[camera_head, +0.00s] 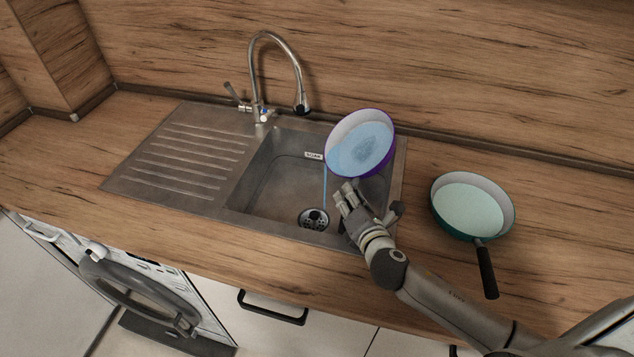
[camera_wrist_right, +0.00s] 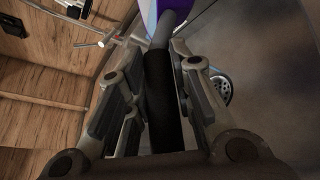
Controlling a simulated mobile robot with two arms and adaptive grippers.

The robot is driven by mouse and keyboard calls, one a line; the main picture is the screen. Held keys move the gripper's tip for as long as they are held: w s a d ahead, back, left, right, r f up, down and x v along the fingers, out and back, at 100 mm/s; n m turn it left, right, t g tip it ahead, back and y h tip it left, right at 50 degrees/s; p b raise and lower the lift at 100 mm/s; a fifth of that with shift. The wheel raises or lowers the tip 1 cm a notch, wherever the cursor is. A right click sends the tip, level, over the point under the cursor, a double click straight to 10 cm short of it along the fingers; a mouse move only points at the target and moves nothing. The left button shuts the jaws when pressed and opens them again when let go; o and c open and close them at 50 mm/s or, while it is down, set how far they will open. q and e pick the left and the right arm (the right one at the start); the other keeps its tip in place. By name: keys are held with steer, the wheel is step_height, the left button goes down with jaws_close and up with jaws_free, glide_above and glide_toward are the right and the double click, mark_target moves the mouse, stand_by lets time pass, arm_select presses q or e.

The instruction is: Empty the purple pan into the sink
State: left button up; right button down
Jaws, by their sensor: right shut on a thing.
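The purple pan (camera_head: 385,166) is held tilted over the right part of the sink (camera_head: 262,185). Blue liquid (camera_head: 365,148) is in the pan, and a thin blue stream (camera_head: 324,187) runs from its left edge down toward the drain (camera_head: 314,218). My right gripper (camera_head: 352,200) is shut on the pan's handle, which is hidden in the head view. In the right wrist view the black handle (camera_wrist_right: 160,100) lies between the fingers, with a bit of the purple pan (camera_wrist_right: 172,8) at the top. My left gripper is not in view.
A green pan (camera_head: 468,208) with pale liquid stands on the counter right of the sink, its black handle pointing to the front. The faucet (camera_head: 275,75) arches behind the basin. A ribbed drainboard (camera_head: 185,155) lies left, clear.

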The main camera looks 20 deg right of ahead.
steer(key=shift+a+r+n+h, duration=0.25)
steer(key=shift+a+n, duration=0.2)
steer(key=shift+n, duration=0.25)
stand_by(0.7)
steer(key=shift+a+n+h+b, duration=0.2)
steer(key=shift+n+h+b, duration=0.2)
steer(key=shift+n, duration=0.3)
stand_by(0.7)
steer(key=shift+a+r+n+t+h+p, duration=0.2)
steer(key=shift+r+n+t+h+p, duration=0.1)
steer(key=shift+r+n, duration=0.35)
stand_by(0.6)
steer(key=shift+a+n+h+b, duration=0.15)
steer(key=shift+n+h+b, duration=0.1)
steer(key=shift+n+b, duration=0.35)
stand_by(0.9)
